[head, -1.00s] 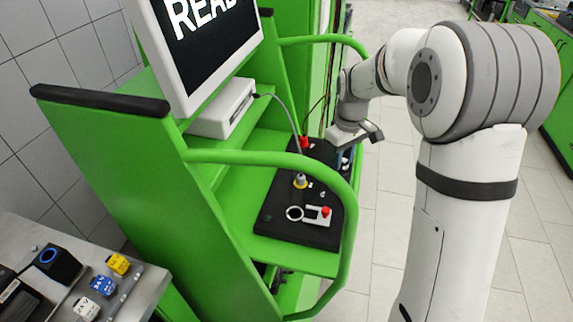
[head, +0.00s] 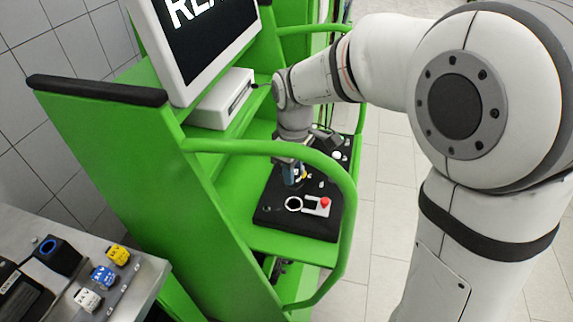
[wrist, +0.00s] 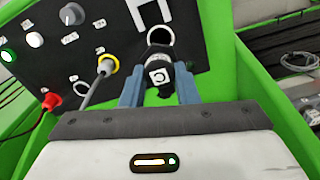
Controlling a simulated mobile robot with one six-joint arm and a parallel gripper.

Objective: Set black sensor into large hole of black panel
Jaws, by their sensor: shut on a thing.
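My gripper (wrist: 158,80) is shut on the black sensor (wrist: 160,74), which sits between its two blue fingers in the wrist view. The black panel (wrist: 130,42) lies beyond. Its large hole (wrist: 160,34), with a white ring, is just past the sensor's far end. The hole is open to view, and I cannot tell whether the sensor touches its rim. In the head view my gripper (head: 293,176) is low over the black panel (head: 290,228), just behind the ringed hole (head: 293,204). The sensor is not clearly visible there.
A yellow-ringed socket with a grey plug (wrist: 105,66) and a red plug (wrist: 50,101) are left of the sensor. A red button (head: 325,202) is right of the hole. A green rail (head: 345,190) curves around the panel. A monitor (head: 205,50) stands above at the left.

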